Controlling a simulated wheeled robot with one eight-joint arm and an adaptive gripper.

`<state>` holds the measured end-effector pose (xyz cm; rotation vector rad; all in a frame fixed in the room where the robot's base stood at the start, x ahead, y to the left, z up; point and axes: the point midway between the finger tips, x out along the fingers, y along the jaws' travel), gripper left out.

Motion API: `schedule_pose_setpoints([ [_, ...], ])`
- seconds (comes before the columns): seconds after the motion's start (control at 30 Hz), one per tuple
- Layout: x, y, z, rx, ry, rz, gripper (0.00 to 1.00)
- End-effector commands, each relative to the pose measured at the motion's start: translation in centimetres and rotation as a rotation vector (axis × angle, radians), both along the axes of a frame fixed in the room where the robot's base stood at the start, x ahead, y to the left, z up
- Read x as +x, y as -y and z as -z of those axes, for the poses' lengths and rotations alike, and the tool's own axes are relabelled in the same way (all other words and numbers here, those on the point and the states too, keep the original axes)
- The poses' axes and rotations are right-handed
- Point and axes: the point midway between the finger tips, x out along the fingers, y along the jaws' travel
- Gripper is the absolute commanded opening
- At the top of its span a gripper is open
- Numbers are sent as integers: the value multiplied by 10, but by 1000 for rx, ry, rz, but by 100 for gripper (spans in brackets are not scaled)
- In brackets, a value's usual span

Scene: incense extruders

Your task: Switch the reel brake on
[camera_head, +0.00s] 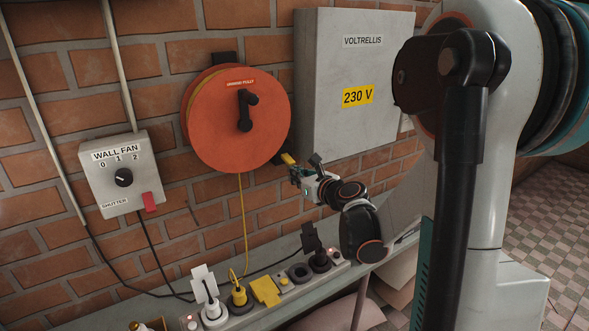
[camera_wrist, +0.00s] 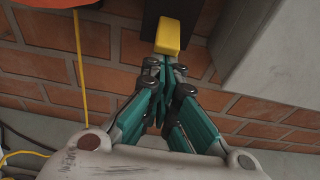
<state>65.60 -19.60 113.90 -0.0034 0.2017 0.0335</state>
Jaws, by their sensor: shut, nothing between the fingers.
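An orange cable reel (camera_head: 215,130) with a black crank handle (camera_head: 245,112) hangs on the brick wall. At its lower right a small yellow piece (camera_head: 288,158), seemingly the reel brake, sits by a dark mount. In the wrist view the yellow piece (camera_wrist: 168,36) stands out in front of a black plate (camera_wrist: 195,47) on the wall. My gripper (camera_head: 294,174) is shut and empty, just below the yellow piece. In the wrist view its fingertips (camera_wrist: 167,65) meet at the lower end of the yellow piece; I cannot tell whether they touch it.
A grey 230 V cabinet (camera_head: 330,60) juts from the wall to the right, close to my gripper. A wall fan switch box (camera_head: 123,172) is at left. A yellow cable (camera_head: 243,215) hangs from the reel to a power strip (camera_head: 335,268) with several plugs on the ledge below.

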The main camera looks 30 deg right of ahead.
Motion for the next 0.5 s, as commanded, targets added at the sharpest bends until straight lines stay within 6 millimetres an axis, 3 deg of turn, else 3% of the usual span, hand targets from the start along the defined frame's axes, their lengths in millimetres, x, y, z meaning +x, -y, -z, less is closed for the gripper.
schedule_pose_setpoints([
  [0.03, -1, 0, -12, -3, -37, 0, 0],
  [0.3, -6, 0, -26, -10, -254, 0, 0],
  [0.5, -8, 0, -24, -10, -335, 0, 0],
])
